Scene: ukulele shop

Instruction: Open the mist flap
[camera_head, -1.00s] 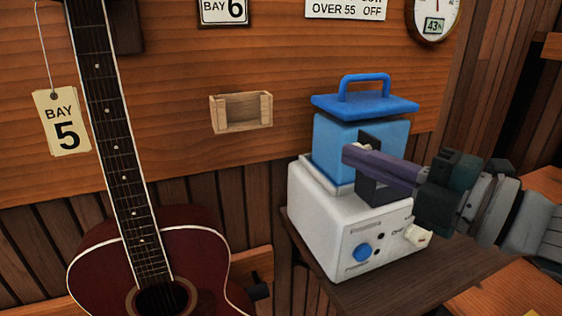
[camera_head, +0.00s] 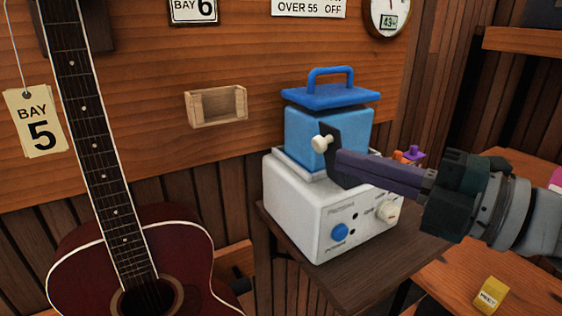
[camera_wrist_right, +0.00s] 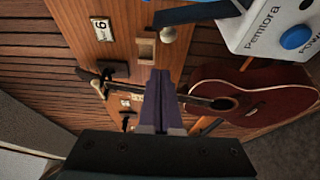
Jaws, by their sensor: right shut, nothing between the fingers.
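The humidifier (camera_head: 318,215) has a white base and a blue tank (camera_head: 358,130) with a handled blue lid. The mist flap is a dark plate (camera_head: 331,140) with a cream knob (camera_head: 321,143), in front of the tank. In the right wrist view the flap (camera_wrist_right: 205,13) shows nearly edge-on, apparently standing out from the body, with its knob (camera_wrist_right: 168,34) near the outer end. My right gripper (camera_head: 340,164) is shut and empty, its fingertips overlapping the flap's right side in the head view. Contact is unclear. My left gripper is out of view.
The humidifier stands on a dark wooden stand (camera_head: 345,280) against the wall. A yellow block (camera_head: 489,296) lies on the lower right surface.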

